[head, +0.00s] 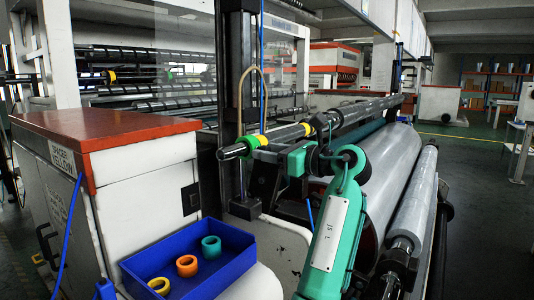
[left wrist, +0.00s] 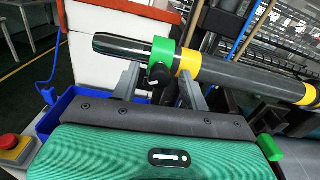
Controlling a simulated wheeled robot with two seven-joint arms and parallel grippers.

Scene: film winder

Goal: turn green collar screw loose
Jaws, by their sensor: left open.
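The green collar (head: 250,143) sits on the dark shaft near its free end, beside a yellow ring (head: 263,140). In the left wrist view the green collar (left wrist: 161,52) shows large, with its dark screw knob (left wrist: 158,75) on the side facing me. My left gripper (left wrist: 160,77) is open. Its two fingers stand on either side of the knob, with gaps visible on both sides. In the head view my left gripper (head: 262,153) is just below the collar, and the knob is too small to make out. My right gripper is not in view.
A blue tray (head: 226,272) holds a teal, an orange and a yellow ring. It stands beside a white cabinet with a red top (head: 105,135). Another yellow ring (head: 306,129) is farther along the shaft (head: 285,134). A large film roll (head: 395,160) lies behind my arm.

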